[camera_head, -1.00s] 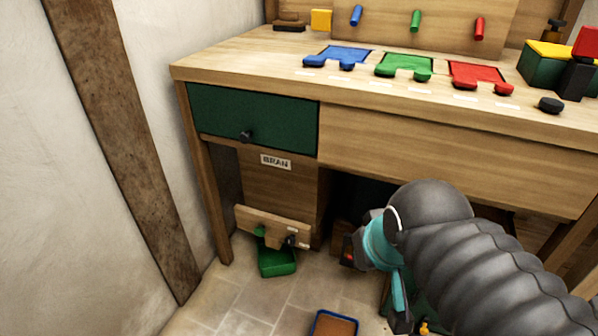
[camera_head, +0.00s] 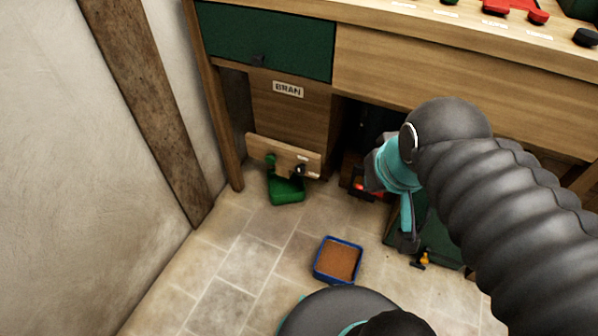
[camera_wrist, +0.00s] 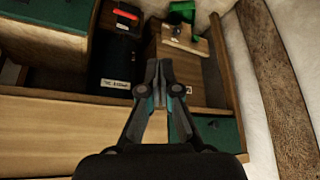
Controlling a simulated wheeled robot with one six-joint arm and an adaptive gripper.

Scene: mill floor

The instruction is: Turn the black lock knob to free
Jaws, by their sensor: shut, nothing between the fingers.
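White labels are near the black knob, too small to read. In the wrist view, which is turned over, the black knob (camera_wrist: 176,31) shows at the top on the board. My gripper (camera_wrist: 159,68) is shut and empty, apart from the knob. The knob's exact setting cannot be told.
A green bin (camera_head: 286,192) stands under the board, below the BRAN label (camera_head: 288,89). A blue-rimmed tray (camera_head: 337,261) lies on the floor. The bench with a green drawer (camera_head: 262,42) overhangs the area. A wall and wooden post (camera_head: 150,110) bound the left. Floor left of the tray is clear.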

